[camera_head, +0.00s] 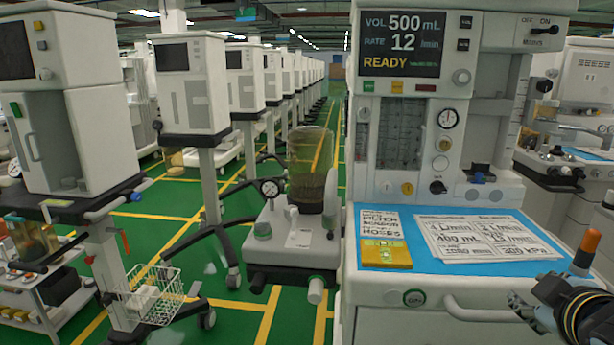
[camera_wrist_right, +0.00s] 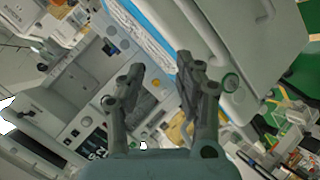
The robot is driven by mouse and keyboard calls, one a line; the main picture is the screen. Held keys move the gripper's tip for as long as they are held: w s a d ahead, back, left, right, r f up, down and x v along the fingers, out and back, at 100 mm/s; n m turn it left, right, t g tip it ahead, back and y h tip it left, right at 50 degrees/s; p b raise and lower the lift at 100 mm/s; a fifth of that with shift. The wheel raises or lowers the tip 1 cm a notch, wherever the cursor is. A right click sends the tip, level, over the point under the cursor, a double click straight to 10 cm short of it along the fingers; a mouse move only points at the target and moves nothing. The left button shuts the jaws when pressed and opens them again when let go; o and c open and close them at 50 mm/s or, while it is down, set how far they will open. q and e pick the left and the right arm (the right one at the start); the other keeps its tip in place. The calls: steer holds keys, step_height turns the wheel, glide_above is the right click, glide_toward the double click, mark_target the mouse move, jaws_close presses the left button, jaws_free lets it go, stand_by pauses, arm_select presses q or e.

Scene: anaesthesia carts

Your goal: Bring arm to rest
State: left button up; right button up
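My right gripper (camera_head: 535,312) shows at the lower right of the head view, in front of the anaesthesia cart (camera_head: 387,296) and near its drawer handle. In the right wrist view, the two fingers of the right gripper (camera_wrist_right: 160,82) stand apart with nothing between them, so it is open and empty. The cart's blue mat (camera_head: 465,262) and white drawer front (camera_wrist_right: 245,40) lie beyond the fingers. My left gripper is not in either view.
The cart's screen (camera_head: 402,45) reads READY. Printed sheets (camera_head: 482,238) and a yellow item (camera_head: 386,254) lie on the mat. A canister unit (camera_head: 310,172) stands left of the cart. More machines (camera_head: 190,85) line the green floor. A wire basket (camera_head: 152,296) hangs at lower left.

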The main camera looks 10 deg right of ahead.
steer(key=s+a+f+m+g+y, duration=0.2)
steer(key=s+a+g, duration=0.15)
steer(key=s, duration=0.25)
steer(key=s+a+f+m+g+y, duration=0.1)
steer(key=s+a+f+g, duration=0.1)
steer(key=s+a, duration=0.35)
steer(key=s+a+f+m+g+y, duration=0.2)
steer(key=s+f, duration=0.1)
steer(key=s, duration=0.5)
steer(key=s+d+f+g+b, duration=0.1)
steer(key=s+d+f+b, duration=0.15)
steer(key=f, duration=1.35)
steer(key=s+d+f+g+b, duration=0.1)
steer(key=f+b, duration=0.2)
steer(key=f, duration=1.3)
steer(key=s+f+b, duration=0.4)
steer(key=s+f, duration=1.4)
steer(key=shift+s+d+f+g, duration=0.2)
steer(key=shift+s+f+g, duration=0.05)
steer(key=shift+s+g, duration=0.1)
steer(key=shift+o, duration=0.2)
